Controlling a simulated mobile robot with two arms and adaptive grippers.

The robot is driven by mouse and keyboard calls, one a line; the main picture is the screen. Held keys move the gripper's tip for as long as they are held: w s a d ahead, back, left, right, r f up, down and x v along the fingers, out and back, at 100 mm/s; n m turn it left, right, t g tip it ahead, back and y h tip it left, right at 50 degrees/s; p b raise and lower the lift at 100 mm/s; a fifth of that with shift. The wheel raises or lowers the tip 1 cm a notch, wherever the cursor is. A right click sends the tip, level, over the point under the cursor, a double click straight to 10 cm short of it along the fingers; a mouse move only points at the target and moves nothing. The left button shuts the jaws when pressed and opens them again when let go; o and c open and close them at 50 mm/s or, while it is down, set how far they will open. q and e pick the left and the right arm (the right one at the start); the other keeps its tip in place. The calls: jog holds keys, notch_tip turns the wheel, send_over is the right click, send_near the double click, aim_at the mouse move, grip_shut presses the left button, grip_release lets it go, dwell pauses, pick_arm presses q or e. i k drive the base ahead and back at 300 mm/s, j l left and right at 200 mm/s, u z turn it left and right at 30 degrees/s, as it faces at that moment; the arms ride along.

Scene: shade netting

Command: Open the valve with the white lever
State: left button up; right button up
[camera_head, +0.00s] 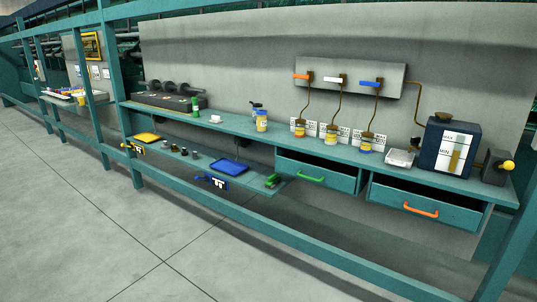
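The white lever (335,78) is the middle one of three valve levers on a grey panel (388,67) on the back wall, at the right of the picture. An orange lever (302,75) is to its left and a blue lever (370,83) to its right. All three look roughly horizontal. A brown pipe runs down from each lever toward a small jar on the bench; the middle pipe ends over a jar (332,137). Neither of my grippers is in view.
A teal bench (245,127) runs along the wall, with two drawers, one with a green handle (310,178), one with an orange handle (420,210). A dark blue tank (448,145) stands at the right. A teal rail (270,230) crosses in front. The floor at left is clear.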

aim_at(326, 78)
jog(key=i+z, duration=0.2)
jog(key=i, duration=0.25)
jog(key=i+j+z, duration=0.2)
jog(key=i, duration=0.2)
jog(key=i+j+z, duration=0.2)
jog(key=i, duration=0.25)
jog(key=i+j+z, duration=0.15)
jog(key=i, duration=0.25)
